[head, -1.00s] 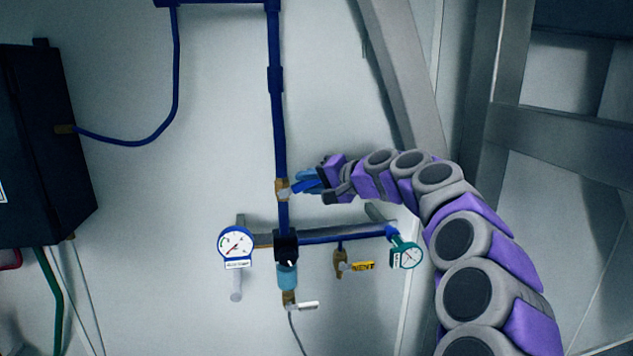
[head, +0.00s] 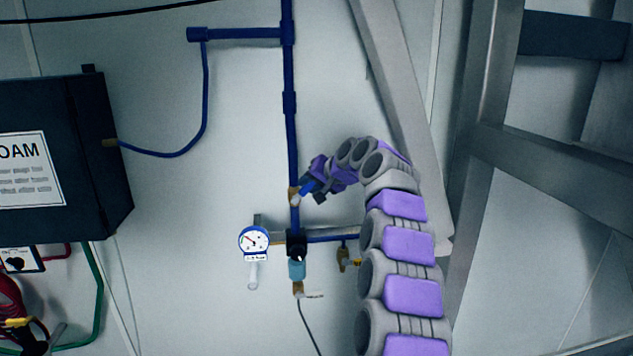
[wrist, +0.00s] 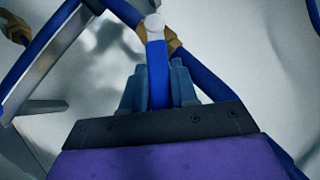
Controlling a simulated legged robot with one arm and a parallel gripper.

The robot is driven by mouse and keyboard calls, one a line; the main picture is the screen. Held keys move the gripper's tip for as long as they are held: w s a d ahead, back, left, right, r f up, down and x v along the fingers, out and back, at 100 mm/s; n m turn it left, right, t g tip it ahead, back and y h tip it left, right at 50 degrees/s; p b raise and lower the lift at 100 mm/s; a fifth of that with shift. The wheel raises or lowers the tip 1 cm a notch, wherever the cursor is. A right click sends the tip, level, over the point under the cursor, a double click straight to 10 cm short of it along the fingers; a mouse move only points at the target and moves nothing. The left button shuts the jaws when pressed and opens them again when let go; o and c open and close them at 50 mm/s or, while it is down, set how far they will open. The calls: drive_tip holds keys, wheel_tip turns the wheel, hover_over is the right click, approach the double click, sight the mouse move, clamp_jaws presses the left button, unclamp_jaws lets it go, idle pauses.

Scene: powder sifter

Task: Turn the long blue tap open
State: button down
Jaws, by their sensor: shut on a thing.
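The long blue tap (wrist: 157,72) is a blue lever with a round silver hub, on a brass valve (wrist: 170,34) in the vertical blue pipe. In the head view the brass valve (head: 294,195) sits mid-pipe, and the tap (head: 306,188) points right and slightly up from it. My gripper (wrist: 157,80) has its two blue-grey fingers on either side of the lever, shut on it. In the head view my gripper (head: 312,184) is just right of the pipe; the lever's outer end is hidden between the fingers.
A white-faced gauge (head: 254,242), a black and light-blue filter unit (head: 297,255) and a small brass tap (head: 343,258) sit below on the pipework. A dark box (head: 88,160) hangs at left. A slanted grey beam (head: 405,110) stands behind my arm.

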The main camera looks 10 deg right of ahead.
drive_tip(key=shift+a+f, duration=0.25)
drive_tip(key=shift+f, duration=0.35)
drive_tip(key=c, duration=1.2)
unclamp_jaws()
drive_tip(key=shift+o, duration=1.2)
drive_tip(key=shift+a+r, duration=0.1)
drive_tip(key=shift+r, duration=0.5)
drive_tip(key=shift+r, duration=0.1)
